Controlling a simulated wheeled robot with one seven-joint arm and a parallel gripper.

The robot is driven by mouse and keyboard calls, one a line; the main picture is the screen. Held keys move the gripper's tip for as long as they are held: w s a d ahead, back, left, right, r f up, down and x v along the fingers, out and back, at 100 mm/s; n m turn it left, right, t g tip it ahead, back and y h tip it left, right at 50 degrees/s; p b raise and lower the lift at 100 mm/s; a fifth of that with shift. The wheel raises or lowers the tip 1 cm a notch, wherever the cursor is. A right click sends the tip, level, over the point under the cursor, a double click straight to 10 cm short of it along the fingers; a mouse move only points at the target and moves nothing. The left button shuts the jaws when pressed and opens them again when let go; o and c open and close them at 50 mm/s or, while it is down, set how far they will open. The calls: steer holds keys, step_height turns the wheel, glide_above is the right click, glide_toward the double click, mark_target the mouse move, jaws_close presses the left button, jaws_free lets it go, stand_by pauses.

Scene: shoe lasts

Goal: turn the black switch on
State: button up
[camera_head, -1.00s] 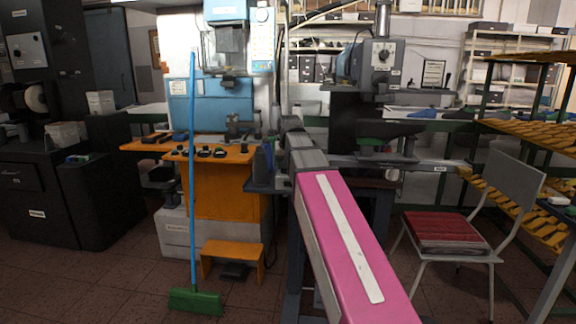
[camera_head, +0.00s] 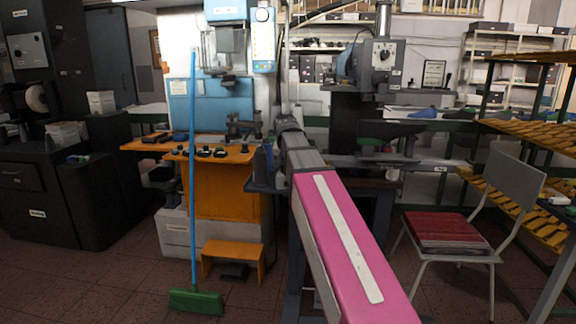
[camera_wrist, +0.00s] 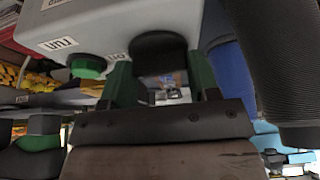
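The black switch (camera_wrist: 160,52) shows in the wrist view as a dark, blocky knob on the underside of a grey control box (camera_wrist: 120,22). A green button (camera_wrist: 88,67) sits to its left, with small lettered labels beside both. My gripper (camera_wrist: 165,88) has two dark green fingers that stand apart, one to each side below the switch. The gap between them looks empty, and I cannot tell whether either finger touches the switch. In the head view my pink and grey arm reaches forward, and the gripper at its far end cannot be made out clearly.
A dark ribbed hose (camera_wrist: 285,65) hangs close on the right in the wrist view. In the head view, an orange workbench (camera_head: 215,155) and a blue-handled broom (camera_head: 192,180) stand left of my arm. A chair (camera_head: 445,235) stands to the right.

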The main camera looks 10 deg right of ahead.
steer(key=o, duration=0.4)
steer(key=v, duration=1)
steer(key=shift+s+r, duration=0.15)
steer(key=shift+r, duration=0.2)
